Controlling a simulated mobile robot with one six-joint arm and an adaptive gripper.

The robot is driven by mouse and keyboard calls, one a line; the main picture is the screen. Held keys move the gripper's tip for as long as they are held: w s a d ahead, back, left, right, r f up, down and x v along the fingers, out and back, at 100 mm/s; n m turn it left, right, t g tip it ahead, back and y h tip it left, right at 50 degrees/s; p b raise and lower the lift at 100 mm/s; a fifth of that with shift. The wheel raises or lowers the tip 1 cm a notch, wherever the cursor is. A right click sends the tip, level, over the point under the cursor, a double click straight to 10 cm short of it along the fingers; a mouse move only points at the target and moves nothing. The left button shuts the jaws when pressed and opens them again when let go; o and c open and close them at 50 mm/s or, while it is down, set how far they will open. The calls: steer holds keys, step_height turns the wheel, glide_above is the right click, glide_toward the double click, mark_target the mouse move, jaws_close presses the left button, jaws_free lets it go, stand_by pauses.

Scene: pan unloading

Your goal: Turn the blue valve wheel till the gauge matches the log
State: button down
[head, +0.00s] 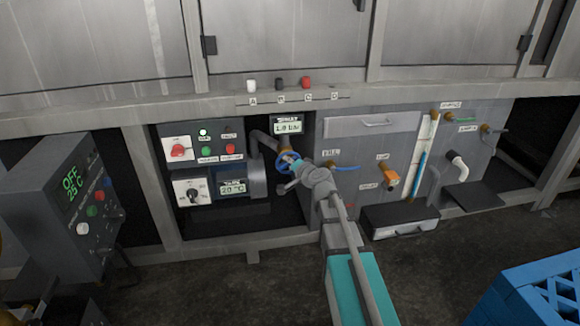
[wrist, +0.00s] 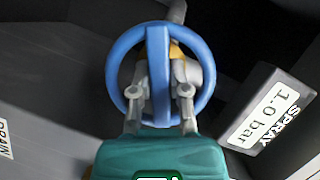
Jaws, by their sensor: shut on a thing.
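The blue valve wheel (head: 283,161) sits on a pipe in the panel's open bay; it fills the middle of the wrist view (wrist: 158,60), its spoke running up and down. My gripper (head: 292,172) is shut on the wheel, its two fingers (wrist: 160,92) on either side of the spoke. The spray gauge (head: 287,126) is above the wheel in the head view. In the wrist view the gauge (wrist: 268,108) is right of the wheel and reads 1.0 bar. I cannot make out any log.
A small blue-handled valve (head: 345,168) is close on the right. A grey control box (head: 75,205) stands at left, a blue crate (head: 535,295) at lower right.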

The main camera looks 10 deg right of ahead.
steer(key=shift+m+t+y+b, duration=0.3)
steer(key=shift+m+y+b, duration=0.15)
steer(key=shift+m, duration=0.45)
steer(key=c, duration=0.6)
jaws_free()
steer(key=shift+c, duration=0.3)
